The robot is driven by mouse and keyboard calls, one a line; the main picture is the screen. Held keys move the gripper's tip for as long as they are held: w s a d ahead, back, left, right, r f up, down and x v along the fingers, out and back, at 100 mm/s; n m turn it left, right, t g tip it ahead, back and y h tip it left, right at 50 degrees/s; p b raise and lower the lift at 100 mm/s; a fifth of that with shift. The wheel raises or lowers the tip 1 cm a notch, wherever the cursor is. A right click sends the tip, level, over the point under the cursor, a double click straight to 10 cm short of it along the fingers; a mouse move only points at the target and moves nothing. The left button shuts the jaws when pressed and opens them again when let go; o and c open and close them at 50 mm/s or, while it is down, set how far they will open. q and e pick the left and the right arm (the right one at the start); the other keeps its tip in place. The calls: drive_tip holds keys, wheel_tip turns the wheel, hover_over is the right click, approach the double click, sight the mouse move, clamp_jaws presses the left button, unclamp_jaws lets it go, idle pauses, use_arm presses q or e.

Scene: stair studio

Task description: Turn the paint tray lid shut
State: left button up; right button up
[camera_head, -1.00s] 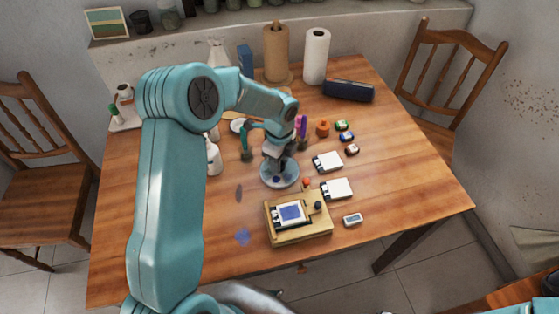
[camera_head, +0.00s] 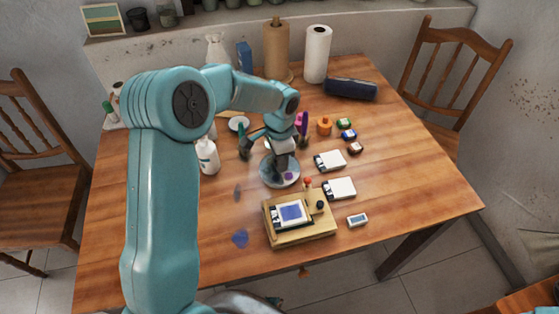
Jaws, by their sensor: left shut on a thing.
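The paint tray (camera_head: 266,178) is a round, pale blue-grey dish on the wooden table, near the middle of the head view. Its lid is hard to tell apart from the dish at this size. A small purple patch (camera_head: 288,176) shows on its near side. My left gripper (camera_head: 281,163) reaches down onto the middle of the tray from above. It is shut on the lid, with the grip itself largely hidden by the gripper and wrist. My right gripper is out of view.
A wooden box (camera_head: 322,228) with a blue-topped pad stands in front of the tray. White cards (camera_head: 341,189), small paint jars (camera_head: 348,134) and an orange pot (camera_head: 324,125) lie to the right. A white bottle (camera_head: 208,157) stands left.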

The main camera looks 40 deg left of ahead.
use_arm(q)
drive_tip(key=n+b, duration=0.2)
drive_tip(key=n, duration=0.4)
drive_tip(key=shift+f, duration=0.2)
drive_tip(key=n+b, duration=0.1)
drive_tip(key=n, duration=0.5)
drive_tip(key=shift+r+b, duration=0.1)
drive_tip(key=shift+b, duration=0.25)
drive_tip(key=shift+n, duration=0.3)
drive_tip(key=o, duration=1)
drive_tip(key=shift+o, duration=0.2)
drive_tip(key=shift+r, duration=0.1)
wheel_tip(320, 180, up, 16)
drive_tip(key=p, duration=0.2)
